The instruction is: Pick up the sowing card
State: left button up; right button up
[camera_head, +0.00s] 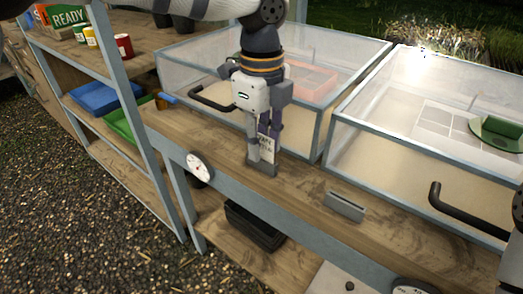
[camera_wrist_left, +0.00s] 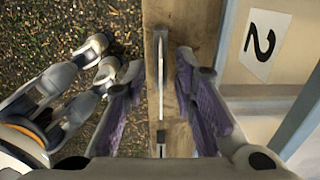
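The sowing card (camera_head: 264,145), a pale card with dark lettering, stands upright in a grey slotted holder (camera_head: 262,169) on the wooden ledge. In the left wrist view the card (camera_wrist_left: 160,70) shows edge-on as a thin pale strip. My left gripper (camera_head: 264,150) points down over the card and partly hides it. In the wrist view its purple-padded fingers (camera_wrist_left: 162,105) are open, one on each side of the card, with a gap to each side.
Clear-walled sand boxes (camera_head: 322,140) stand right behind the ledge, with black handles (camera_head: 212,99). A second grey holder (camera_head: 345,206) sits farther right on the ledge (camera_head: 300,190). A round dial (camera_head: 200,167) is on the front edge. Shelves with trays (camera_head: 95,98) stand at left.

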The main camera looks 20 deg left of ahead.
pick_arm(q)
grip_shut()
